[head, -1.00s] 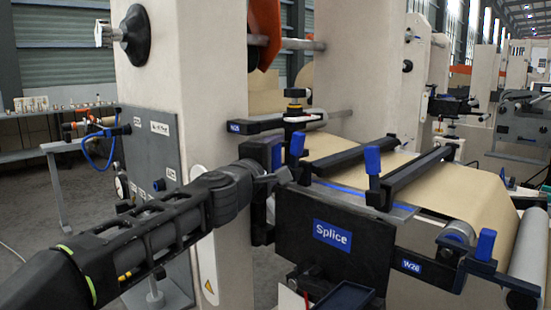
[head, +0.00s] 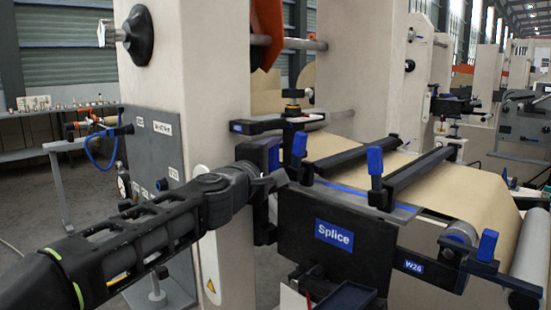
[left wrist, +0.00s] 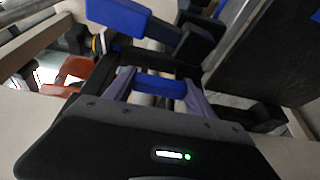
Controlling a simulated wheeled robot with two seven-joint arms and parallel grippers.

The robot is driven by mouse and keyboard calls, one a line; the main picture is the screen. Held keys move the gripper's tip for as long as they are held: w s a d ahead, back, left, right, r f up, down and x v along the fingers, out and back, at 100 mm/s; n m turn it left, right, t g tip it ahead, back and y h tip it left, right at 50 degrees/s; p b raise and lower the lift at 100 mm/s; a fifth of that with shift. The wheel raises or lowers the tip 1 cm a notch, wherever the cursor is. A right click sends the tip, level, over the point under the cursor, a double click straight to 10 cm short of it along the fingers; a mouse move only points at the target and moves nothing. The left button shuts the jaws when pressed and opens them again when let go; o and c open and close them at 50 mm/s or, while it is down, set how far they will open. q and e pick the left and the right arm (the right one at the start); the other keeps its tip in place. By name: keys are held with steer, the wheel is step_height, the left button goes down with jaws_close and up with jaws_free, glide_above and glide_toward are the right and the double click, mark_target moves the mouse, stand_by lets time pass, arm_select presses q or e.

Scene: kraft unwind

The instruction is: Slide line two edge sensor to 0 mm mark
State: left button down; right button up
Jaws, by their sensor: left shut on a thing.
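My left gripper (head: 272,184) is at the left end of the Splice station in the head view. In the left wrist view its two fingers (left wrist: 160,95) are shut on a blue grip piece (left wrist: 160,85). That contact is hard to make out in the head view. A small black device with a yellow band (head: 293,108) stands on the bar labelled W25 (head: 258,126), above and behind the gripper. I cannot tell for sure which part is the edge sensor, and no 0 mm mark is readable. My right gripper is not in view.
The dark Splice panel (head: 310,250) is just right of my gripper. Upright blue handles (head: 375,161) and black clamp bars (head: 420,172) stand over the brown web (head: 470,190). A pale machine column (head: 185,60) rises behind my arm.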

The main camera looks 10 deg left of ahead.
arm_select(q)
steer(key=c, duration=0.6)
jaws_free()
steer(key=shift+w+d, duration=0.1)
steer(key=shift+w, duration=0.05)
